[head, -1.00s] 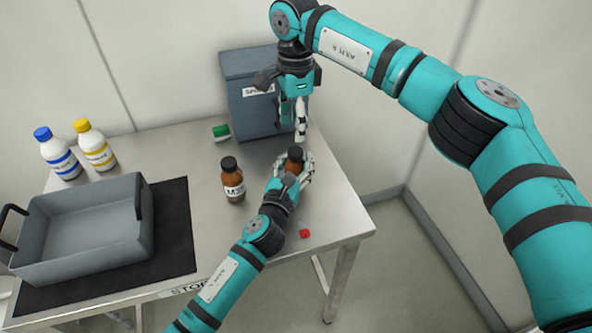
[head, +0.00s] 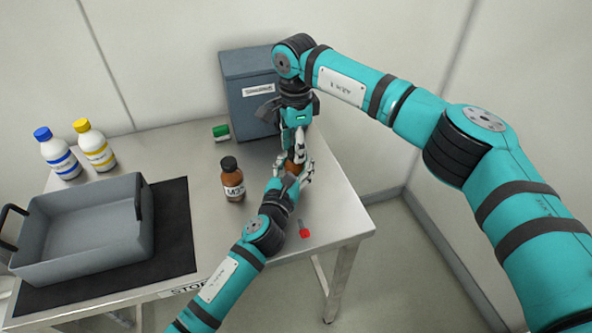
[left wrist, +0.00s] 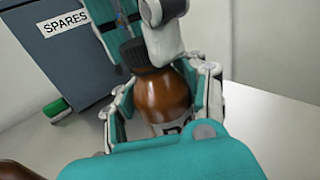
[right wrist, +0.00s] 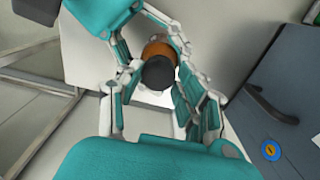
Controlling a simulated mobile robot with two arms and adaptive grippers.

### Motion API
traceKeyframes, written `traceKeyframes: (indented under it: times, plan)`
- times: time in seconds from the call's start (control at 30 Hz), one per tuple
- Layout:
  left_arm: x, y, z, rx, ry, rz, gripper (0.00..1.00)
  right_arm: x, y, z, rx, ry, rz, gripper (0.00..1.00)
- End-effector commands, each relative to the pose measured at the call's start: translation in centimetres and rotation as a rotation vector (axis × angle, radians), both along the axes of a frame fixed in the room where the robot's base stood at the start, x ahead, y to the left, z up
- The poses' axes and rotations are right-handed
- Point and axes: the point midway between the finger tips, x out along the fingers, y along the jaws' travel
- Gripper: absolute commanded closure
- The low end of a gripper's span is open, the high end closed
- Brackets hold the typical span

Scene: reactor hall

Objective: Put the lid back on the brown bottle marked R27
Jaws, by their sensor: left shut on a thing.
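My left gripper (head: 291,184) is shut around the body of a brown bottle (left wrist: 165,98). Only part of its label shows, so I cannot read its mark in full. A black lid (right wrist: 158,73) sits at the bottle's top; in the left wrist view the lid (left wrist: 143,53) looks seated on the neck, but I cannot tell how tightly. My right gripper (right wrist: 156,85) points down over the bottle, its fingers on either side of the lid and apparently apart from it. A second brown bottle (head: 232,180) with a black lid stands upright to the left.
A grey SPARES box (head: 243,90) stands at the back, a green object (head: 221,132) beside it. A small red object (head: 304,233) lies near the right edge. A grey tray (head: 60,257) and two white bottles (head: 57,154) (head: 95,146) occupy the left.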

Motion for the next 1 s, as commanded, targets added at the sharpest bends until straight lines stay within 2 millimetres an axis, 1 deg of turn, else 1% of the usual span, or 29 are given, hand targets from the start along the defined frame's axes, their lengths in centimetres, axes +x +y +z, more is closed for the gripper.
traceKeyframes:
  times: [0.03, 0.2, 0.23, 0.37, 0.47, 0.57, 1.0]
  plan:
    - [-0.06, 0.01, -0.26, 0.004, 0.003, 0.000, 1.00, 0.10, 0.01, 0.03, 0.001, -0.004, -0.001, 0.76]
    - [-0.10, -0.06, -0.26, 0.004, 0.003, -0.002, 1.00, 0.18, 0.00, 0.07, 0.002, -0.007, -0.001, 0.98]
    - [-0.12, -0.07, -0.26, 0.004, 0.003, -0.002, 1.00, 0.19, -0.01, 0.08, 0.002, -0.008, -0.002, 1.00]
    - [-0.16, -0.13, -0.26, 0.005, 0.003, -0.003, 1.00, 0.26, -0.02, 0.11, 0.002, -0.010, -0.016, 1.00]
    - [-0.18, -0.17, -0.26, 0.005, 0.002, -0.004, 1.00, 0.30, -0.07, 0.14, 0.003, -0.010, -0.110, 1.00]
    - [-0.20, -0.21, -0.25, 0.005, 0.002, -0.005, 1.00, 0.32, -0.16, 0.16, 0.005, -0.011, -0.304, 1.00]
    - [-0.27, -0.28, -0.27, 0.003, 0.002, -0.007, 1.00, 0.14, -0.42, 0.13, 0.017, 0.000, -1.342, 1.00]
